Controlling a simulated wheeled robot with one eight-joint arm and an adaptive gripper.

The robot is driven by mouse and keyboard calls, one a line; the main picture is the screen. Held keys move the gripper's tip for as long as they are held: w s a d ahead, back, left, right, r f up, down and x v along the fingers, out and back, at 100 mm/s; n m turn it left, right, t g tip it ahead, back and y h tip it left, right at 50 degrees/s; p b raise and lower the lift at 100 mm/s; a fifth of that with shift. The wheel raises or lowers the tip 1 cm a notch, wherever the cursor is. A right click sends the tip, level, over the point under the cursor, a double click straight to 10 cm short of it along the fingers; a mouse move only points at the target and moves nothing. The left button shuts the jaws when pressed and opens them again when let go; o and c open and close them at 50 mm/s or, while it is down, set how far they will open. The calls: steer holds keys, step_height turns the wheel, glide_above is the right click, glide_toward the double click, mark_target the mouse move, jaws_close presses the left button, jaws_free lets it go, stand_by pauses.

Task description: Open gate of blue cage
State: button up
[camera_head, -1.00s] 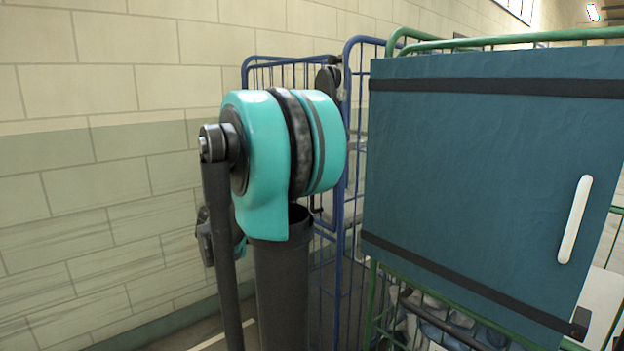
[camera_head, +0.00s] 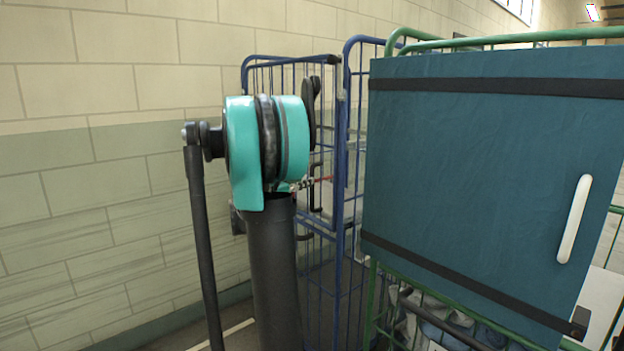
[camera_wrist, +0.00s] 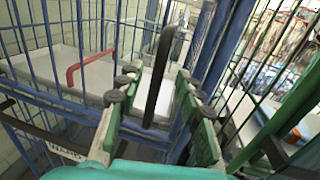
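The blue cage (camera_head: 344,175) stands behind my arm, left of the blue-green box, and my arm hides part of it. In the wrist view its thick blue post (camera_wrist: 218,45) runs up right of my gripper. A black upright handle (camera_wrist: 158,80) sits at the cage's front, and its black bar also shows in the head view (camera_head: 316,190). My gripper (camera_wrist: 157,72) is open, with green fingers and dark pads on either side of the handle. I cannot tell whether the fingers touch it. The gate looks shut.
A blue-green box (camera_head: 480,180) with black straps and a white handle (camera_head: 574,220) hangs on a green cage (camera_head: 400,45) at the right. A red handle (camera_wrist: 90,65) and white tray (camera_wrist: 55,62) show behind the blue bars. A brick wall (camera_head: 100,170) closes the left.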

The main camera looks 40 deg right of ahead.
steer(key=x, duration=0.6)
steer(key=shift+s, duration=0.1)
jaws_close()
steer(key=shift+a, duration=0.1)
